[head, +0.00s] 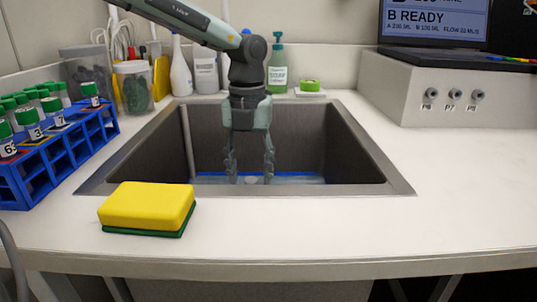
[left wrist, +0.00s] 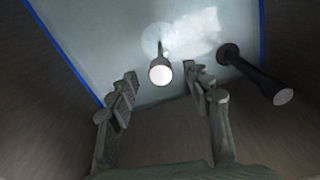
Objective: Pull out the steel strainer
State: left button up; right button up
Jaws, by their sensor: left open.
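In the head view, a small pale bit (head: 251,180) shows low between the fingers, too small to make out. My right gripper is not in view.
The dark sink (head: 300,135) has steep walls. A dark upright tube (left wrist: 262,80) stands near the fingers. A yellow sponge (head: 147,206) lies at the front edge, a blue tube rack (head: 62,150) at left.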

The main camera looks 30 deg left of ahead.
pick_arm(q)
jog(key=shift+d+f, duration=0.1)
jog(key=shift+f, duration=1.1)
grip_shut()
jog(key=shift+r, duration=0.2)
jog(key=shift+r, duration=0.75)
jog(key=shift+r, duration=0.55)
